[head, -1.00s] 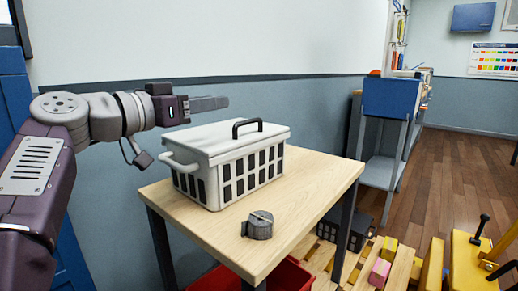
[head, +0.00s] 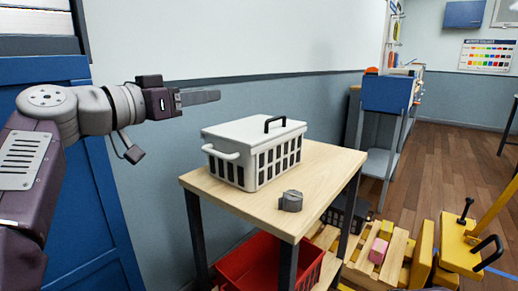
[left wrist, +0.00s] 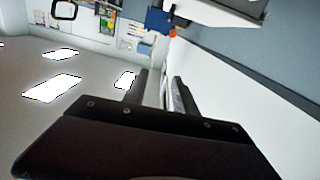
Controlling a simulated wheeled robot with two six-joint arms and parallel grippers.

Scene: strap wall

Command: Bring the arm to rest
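My left arm reaches in from the left in the head view, raised and roughly level. Its gripper (head: 200,97) points right, in front of the wall and to the upper left of the white lidded basket, apart from it. In the left wrist view the two fingers of the left gripper (left wrist: 158,90) stand apart with nothing between them, so it is open and empty. My right gripper is in neither view.
A white basket (head: 228,170) with a black lid handle and a small grey metal part (head: 291,200) sit on a wooden table (head: 255,205). A red crate (head: 262,262) is below. A blue cabinet (head: 92,150) stands behind my arm. Pallets and yellow equipment (head: 455,250) are at right.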

